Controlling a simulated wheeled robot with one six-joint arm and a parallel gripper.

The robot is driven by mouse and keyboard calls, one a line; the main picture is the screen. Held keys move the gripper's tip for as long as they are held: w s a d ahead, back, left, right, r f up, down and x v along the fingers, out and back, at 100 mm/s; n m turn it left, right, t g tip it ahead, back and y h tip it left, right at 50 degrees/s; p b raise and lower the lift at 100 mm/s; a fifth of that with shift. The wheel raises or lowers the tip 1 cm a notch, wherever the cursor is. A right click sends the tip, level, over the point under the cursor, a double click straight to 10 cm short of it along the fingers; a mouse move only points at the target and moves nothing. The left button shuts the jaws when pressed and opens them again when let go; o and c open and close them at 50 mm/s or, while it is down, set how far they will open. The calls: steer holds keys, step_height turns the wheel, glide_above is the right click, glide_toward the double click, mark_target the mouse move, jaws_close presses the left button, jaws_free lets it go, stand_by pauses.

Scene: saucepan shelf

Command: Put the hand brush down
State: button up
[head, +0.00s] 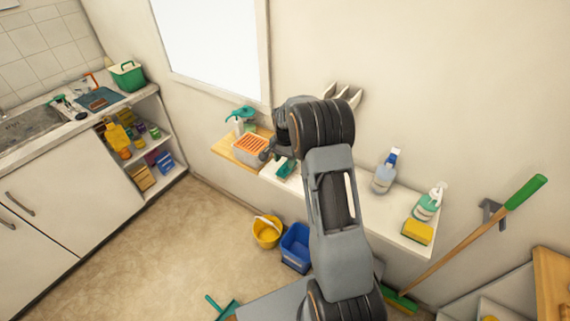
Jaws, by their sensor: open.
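My gripper (271,155) is over the left part of the wall shelf, its jaws open. Just below and to the right of it, a small teal-green object (287,168), which looks like the hand brush, lies on the white shelf (320,184). My arm hides part of it, and I cannot tell whether a finger still touches it. A pale box with orange stripes on top (250,148) stands on the wooden left end of the shelf (225,150), close to the left of my gripper.
A teal spray bottle (243,120) stands behind the striped box. A blue-capped bottle (386,170), a pump bottle (430,202) and a yellow sponge (417,232) are on the right shelf. Yellow (267,232) and blue (296,250) buckets stand on the floor below.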

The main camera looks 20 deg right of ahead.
mark_target(285, 164)
steer(key=s+a+r+n+t+b, duration=0.1)
steer(key=s+r, duration=0.1)
steer(key=r, duration=0.5)
steer(key=s+a+r+n, duration=0.1)
steer(key=s+a+r, duration=0.1)
steer(key=r, duration=0.6)
steer(key=s+a+r+n+t, duration=0.1)
steer(key=s+a+n, duration=0.2)
steer(key=s, duration=0.8)
steer(key=s+a+r+n+t, duration=0.1)
steer(key=s+a+n, duration=0.3)
steer(key=s, duration=0.7)
steer(key=shift+a+r+n+t, duration=0.15)
steer(key=shift+a+n+t, duration=0.15)
steer(key=shift+n+t, duration=0.65)
steer(key=shift+c, duration=0.7)
steer(key=shift+d, duration=0.15)
